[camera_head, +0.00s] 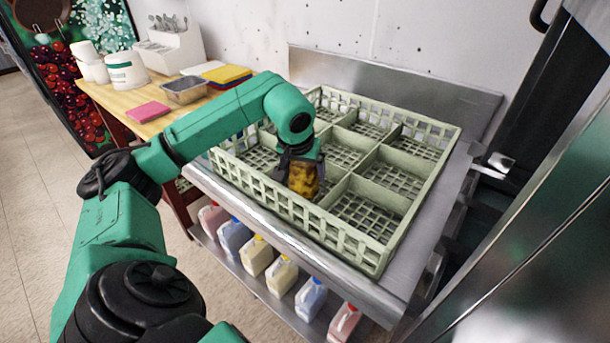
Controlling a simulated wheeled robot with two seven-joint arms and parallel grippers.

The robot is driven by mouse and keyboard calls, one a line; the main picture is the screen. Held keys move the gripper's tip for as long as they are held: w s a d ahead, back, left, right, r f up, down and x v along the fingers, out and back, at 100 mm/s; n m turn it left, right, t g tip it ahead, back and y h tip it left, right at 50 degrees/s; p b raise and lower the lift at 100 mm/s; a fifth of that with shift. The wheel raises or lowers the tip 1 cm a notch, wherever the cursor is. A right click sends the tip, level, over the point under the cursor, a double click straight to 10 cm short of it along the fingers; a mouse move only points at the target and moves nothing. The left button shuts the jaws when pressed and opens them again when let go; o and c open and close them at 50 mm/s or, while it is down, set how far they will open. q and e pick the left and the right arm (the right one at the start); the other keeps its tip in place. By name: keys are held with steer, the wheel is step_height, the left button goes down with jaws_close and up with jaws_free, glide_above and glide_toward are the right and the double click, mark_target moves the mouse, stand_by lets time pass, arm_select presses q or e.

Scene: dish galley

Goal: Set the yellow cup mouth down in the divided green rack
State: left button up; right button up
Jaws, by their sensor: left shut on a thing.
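The divided green rack (375,240) lies on a steel counter, its square compartments open at the top. My left gripper (300,166) points down over the rack's near-left part and is shut on the yellow cup (303,180). The cup is yellow-brown and patterned, and sits low at a compartment near the front wall. I cannot tell whether it touches the rack floor, and its mouth is not visible. The gripper and wrist hide the cup's top and part of the rack behind. The other visible compartments are empty. My right gripper is not in view.
A wooden table (115,95) at the left holds a pink sponge (147,111), a metal pan (184,90), coloured cloths (226,74) and white containers. Several jugs (283,275) stand on a shelf below the counter (408,280). A steel backsplash (400,85) rises behind the rack.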

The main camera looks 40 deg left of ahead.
arm_select(q)
steer(key=shift+w+f, duration=0.1)
steer(key=shift+f, duration=0.25)
steer(key=o, duration=1.1)
steer(key=p+v, duration=0.1)
steer(key=v, duration=1.1)
